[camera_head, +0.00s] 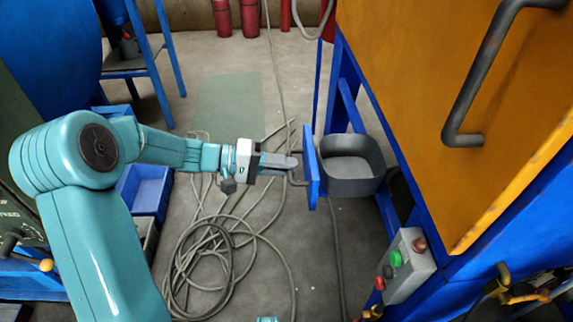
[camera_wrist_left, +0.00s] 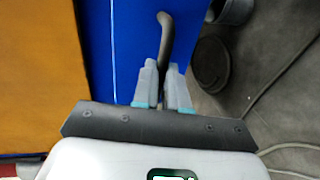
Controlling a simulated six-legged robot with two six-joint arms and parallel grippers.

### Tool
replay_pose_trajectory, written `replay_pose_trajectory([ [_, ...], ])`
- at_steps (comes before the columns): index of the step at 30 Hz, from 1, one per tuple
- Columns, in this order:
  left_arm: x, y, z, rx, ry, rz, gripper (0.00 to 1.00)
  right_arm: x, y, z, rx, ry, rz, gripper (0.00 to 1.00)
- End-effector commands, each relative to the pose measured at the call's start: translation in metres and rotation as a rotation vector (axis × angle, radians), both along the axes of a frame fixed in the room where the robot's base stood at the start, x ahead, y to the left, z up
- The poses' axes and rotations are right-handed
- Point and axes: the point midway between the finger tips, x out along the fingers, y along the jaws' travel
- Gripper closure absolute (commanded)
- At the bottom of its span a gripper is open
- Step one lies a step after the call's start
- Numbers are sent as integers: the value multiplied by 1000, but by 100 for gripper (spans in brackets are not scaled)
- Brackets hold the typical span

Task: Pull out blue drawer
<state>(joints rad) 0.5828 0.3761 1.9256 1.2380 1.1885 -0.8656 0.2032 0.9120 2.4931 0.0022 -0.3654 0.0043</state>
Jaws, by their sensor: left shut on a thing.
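The blue drawer (camera_head: 312,168) has a blue front panel and a dark grey bin (camera_head: 352,160) behind it. The bin stands out from the side of the blue and orange machine. My left gripper (camera_head: 292,163) is at the front panel, shut on the dark drawer handle (camera_head: 297,180). In the left wrist view the gripper's fingers (camera_wrist_left: 164,82) are closed around the dark bent handle (camera_wrist_left: 166,40), with the blue panel (camera_wrist_left: 133,60) behind it.
The orange door (camera_head: 440,90) with a dark bar handle fills the right side. A grey button box (camera_head: 408,265) is below the drawer. Cables (camera_head: 215,255) lie coiled on the floor. Blue crates (camera_head: 150,190) stand at left.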

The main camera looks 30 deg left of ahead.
Motion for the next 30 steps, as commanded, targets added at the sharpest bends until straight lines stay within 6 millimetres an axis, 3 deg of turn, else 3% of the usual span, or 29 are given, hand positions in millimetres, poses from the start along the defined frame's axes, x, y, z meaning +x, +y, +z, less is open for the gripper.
replay_pose_trajectory([
  [2, 1, 0, 1, 0, -2, 2, 100, 0, 0, 0, 0, 0, 0, 57],
  [3, 1, 0, 1, 0, -2, 2, 75, 0, 0, 0, 0, 0, 0, 57],
  [4, 1, 0, 1, 0, -2, 2, 65, 0, 0, 0, 0, 0, 0, 57],
  [5, 1, 0, 1, 0, -2, 2, 62, 0, 0, 0, 0, 0, 0, 57],
  [20, -4, 7, 3, 0, -1, 3, 62, -2, 0, 4, 1, 5, 1, 57],
  [30, -48, 74, 23, 1, 0, 8, 62, -9, 4, 28, 6, 23, 16, 57],
])
